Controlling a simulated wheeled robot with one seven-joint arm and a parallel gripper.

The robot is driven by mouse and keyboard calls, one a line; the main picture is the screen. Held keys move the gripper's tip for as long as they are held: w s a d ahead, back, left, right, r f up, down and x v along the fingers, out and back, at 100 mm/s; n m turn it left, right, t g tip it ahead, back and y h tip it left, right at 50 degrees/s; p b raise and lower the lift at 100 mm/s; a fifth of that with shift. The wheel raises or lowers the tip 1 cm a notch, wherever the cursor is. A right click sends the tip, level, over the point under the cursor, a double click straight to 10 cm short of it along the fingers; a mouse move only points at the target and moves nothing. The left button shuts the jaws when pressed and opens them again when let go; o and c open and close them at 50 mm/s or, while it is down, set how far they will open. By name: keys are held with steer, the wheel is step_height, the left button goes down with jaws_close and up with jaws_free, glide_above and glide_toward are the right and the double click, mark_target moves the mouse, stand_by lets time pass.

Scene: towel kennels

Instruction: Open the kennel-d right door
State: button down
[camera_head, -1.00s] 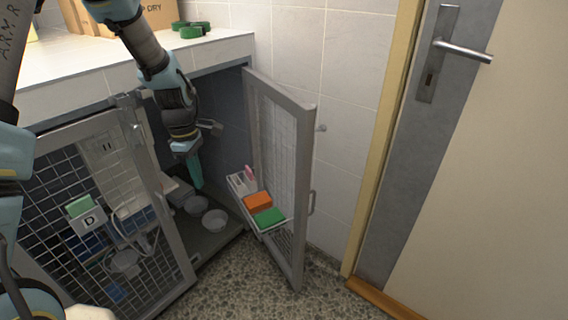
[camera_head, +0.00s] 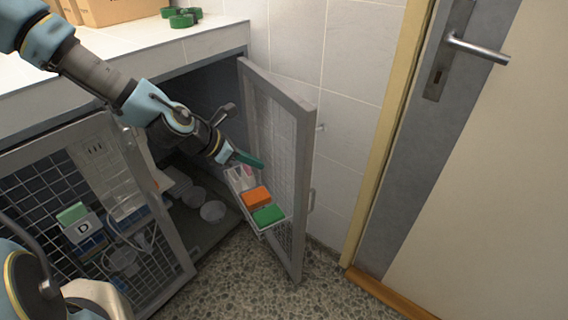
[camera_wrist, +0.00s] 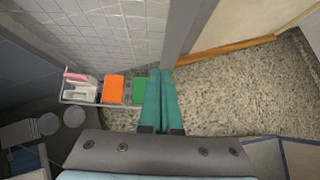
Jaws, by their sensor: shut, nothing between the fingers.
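The kennel-d right door (camera_head: 304,190) is a grey-framed mesh door. It stands swung far out from the kennel, near the tiled wall, and it also shows in the wrist view (camera_wrist: 190,28). A small rack (camera_head: 262,232) on its inner side holds an orange block (camera_head: 257,196) and a green block (camera_head: 268,215). My gripper (camera_head: 258,164) has green fingers, shut and empty, pointing at the door's inner face just above the rack. In the wrist view the fingers (camera_wrist: 160,90) lie beside the green block and near the door frame; contact cannot be told.
Bowls (camera_head: 212,212) stand inside the kennel. A room door (camera_head: 480,180) with a lever handle is at the right. Speckled floor (camera_head: 270,295) is clear in front.

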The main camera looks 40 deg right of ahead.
steer(key=shift+s+d+f+p, duration=0.25)
steer(key=shift+d+f, duration=0.55)
steer(key=shift+d, duration=0.6)
steer(key=shift+s+d+f+p, duration=0.1)
steer(key=shift+s+d+f, duration=0.2)
steer(key=shift+d+f, duration=0.8)
steer(key=shift+s+d+f+p, duration=0.25)
steer(key=shift+d+f, duration=0.2)
steer(key=shift+d, duration=1.3)
